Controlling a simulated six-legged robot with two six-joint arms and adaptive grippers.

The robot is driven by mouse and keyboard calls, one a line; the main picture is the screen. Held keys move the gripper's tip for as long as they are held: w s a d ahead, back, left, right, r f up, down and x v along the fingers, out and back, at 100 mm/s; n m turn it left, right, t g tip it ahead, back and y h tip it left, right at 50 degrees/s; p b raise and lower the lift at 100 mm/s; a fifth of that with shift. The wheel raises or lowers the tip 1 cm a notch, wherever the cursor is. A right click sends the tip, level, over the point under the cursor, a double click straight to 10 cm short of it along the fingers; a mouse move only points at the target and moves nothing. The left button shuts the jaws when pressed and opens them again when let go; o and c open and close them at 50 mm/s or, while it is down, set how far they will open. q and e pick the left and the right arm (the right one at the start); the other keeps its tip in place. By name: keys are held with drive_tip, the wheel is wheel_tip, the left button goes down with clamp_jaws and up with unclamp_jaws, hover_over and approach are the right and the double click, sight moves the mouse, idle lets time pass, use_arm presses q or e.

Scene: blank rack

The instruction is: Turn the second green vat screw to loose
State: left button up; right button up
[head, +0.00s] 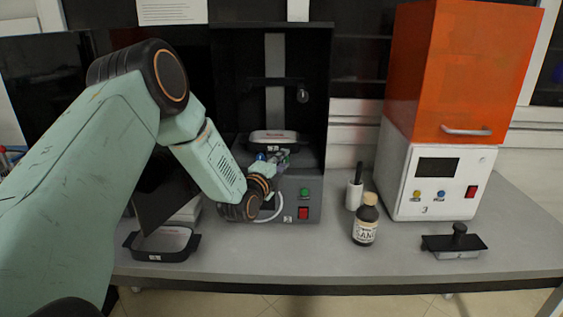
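A black-rimmed vat (273,135) with a pale inside sits on the deck of the open black printer (319,125) at the centre. My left arm reaches in from the left. My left gripper (282,156) is at the front of this vat, over the deck's front edge. A small blue knob (261,157) shows just left of the gripper. The fingers overlap the spot where a green screw might be, so I cannot pick the screw out. The fingers are too small to tell open from shut. My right gripper is not in view.
Green (305,193) and red (303,213) buttons are on the printer's front. A brown bottle (366,222) and white cup (354,190) stand to its right. Another vat (187,253) lies front left. An orange-hooded machine (462,75) and a black-handled plate (470,243) are at right.

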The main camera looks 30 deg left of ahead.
use_arm(q)
clamp_jaws()
